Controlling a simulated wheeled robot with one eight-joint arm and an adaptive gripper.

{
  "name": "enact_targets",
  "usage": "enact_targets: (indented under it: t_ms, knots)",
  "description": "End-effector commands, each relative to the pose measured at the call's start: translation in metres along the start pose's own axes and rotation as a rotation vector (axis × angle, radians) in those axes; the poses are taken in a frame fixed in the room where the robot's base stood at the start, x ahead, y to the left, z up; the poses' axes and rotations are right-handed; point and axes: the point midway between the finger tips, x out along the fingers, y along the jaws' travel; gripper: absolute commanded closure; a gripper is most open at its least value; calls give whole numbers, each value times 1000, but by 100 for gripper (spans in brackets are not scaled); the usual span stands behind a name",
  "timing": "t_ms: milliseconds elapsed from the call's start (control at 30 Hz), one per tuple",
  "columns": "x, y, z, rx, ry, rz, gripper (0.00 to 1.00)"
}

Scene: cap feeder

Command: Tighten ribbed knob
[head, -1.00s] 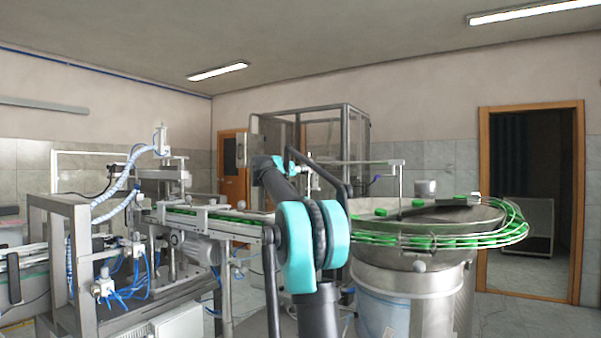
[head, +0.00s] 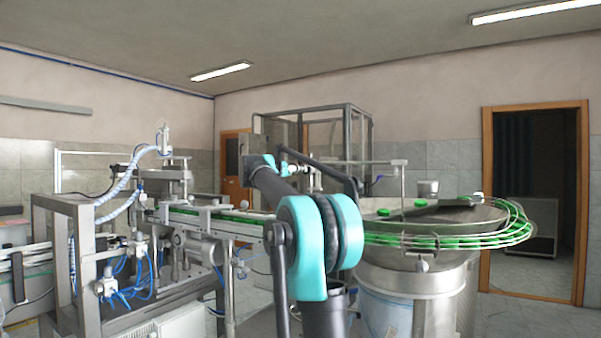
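My teal and black arm stands in the middle of the head view, and its wrist end is small and far off behind the upper link. My gripper cannot be made out clearly there, and its fingers are not distinguishable. I cannot surely pick out the ribbed knob. A small purple knob (head: 378,180) shows on the post behind the feeder bowl (head: 420,250), to the right of my wrist. A pale round knob (head: 421,265) sits low on the bowl's front side. Neither shows ribs at this size.
Green caps (head: 393,203) lie in the bowl, and more line its rail (head: 500,239). A conveyor (head: 215,220) runs left of my arm to a metal frame machine (head: 85,260) with blue hoses. A framed cabinet (head: 350,140) stands behind. An open doorway (head: 533,200) is at right.

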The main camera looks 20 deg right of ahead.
Motion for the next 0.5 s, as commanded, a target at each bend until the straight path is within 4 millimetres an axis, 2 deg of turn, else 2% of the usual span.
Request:
enact_targets:
  t_ms: [33, 200, 333, 500]
  knots:
    - [-12, -1, 0, 0, 0, -2, 50]
    - [-39, -1, 0, 0, 0, -2, 50]
    - [-51, 0, 0, 0, 0, 0, 50]
    - [-56, 0, 0, 0, 0, 0, 50]
